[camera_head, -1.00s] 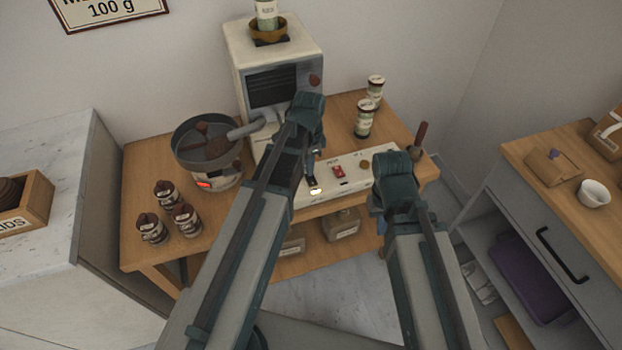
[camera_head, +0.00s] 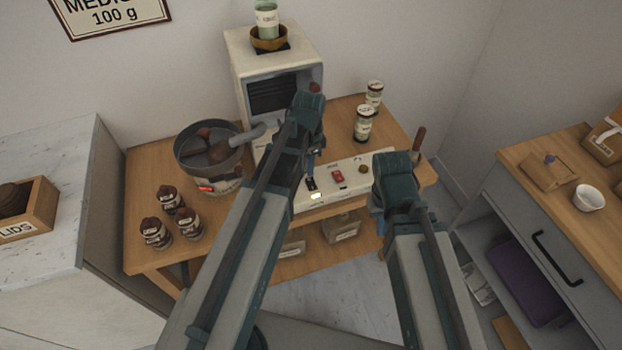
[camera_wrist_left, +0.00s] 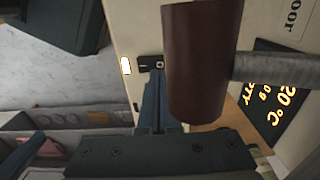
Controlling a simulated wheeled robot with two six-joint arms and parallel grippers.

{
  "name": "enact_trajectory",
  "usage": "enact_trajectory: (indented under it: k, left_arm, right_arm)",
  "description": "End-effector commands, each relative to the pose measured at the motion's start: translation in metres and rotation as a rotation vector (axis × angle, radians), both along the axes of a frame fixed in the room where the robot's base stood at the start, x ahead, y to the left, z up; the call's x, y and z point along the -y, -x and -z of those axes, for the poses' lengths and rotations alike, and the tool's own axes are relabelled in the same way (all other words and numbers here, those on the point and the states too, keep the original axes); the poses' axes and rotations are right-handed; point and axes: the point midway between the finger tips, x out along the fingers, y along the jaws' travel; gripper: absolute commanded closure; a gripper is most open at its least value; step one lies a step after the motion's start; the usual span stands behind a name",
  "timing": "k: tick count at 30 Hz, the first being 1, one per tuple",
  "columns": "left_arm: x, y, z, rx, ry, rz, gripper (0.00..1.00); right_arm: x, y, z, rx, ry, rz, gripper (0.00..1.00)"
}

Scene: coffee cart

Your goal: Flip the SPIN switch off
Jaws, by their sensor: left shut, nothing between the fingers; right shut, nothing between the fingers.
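The pale control panel (camera_head: 355,167) on the wooden cart carries a small black switch (camera_head: 311,184) with a lit light (camera_head: 316,196) in front of it, and a red switch (camera_head: 338,176) to the right. I cannot read the switch labels. My left gripper (camera_head: 311,164) is shut and empty, its tips just behind the black switch in the head view. In the left wrist view the blue fingertips (camera_wrist_left: 158,78) are right at the black switch (camera_wrist_left: 150,63); I cannot tell whether they touch. My right gripper (camera_head: 380,226) is shut and empty, in front of the panel's right part.
A brown cylindrical handle (camera_wrist_left: 197,65) on a metal rod is close beside the left fingers. A round pan (camera_head: 212,150) with a red light stands left of the white machine (camera_head: 270,60). Several brown bottles (camera_head: 170,200) and two jars (camera_head: 365,122) stand on the cart.

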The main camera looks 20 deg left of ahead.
Motion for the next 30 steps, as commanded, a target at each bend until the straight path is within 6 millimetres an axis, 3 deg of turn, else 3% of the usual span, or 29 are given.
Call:
enact_trajectory:
  k: [15, 30]
  left_arm:
    - [0.0, 0.0, -0.043, 0.0, 0.0, 0.0, 1.0]
    - [0.0, 0.0, -0.042, 0.0, 0.0, 0.0, 1.0]
  right_arm:
    - [0.0, 0.0, -0.043, 0.0, 0.0, 0.0, 1.0]
    - [0.0, 0.0, -0.042, 0.0, 0.0, 0.0, 1.0]
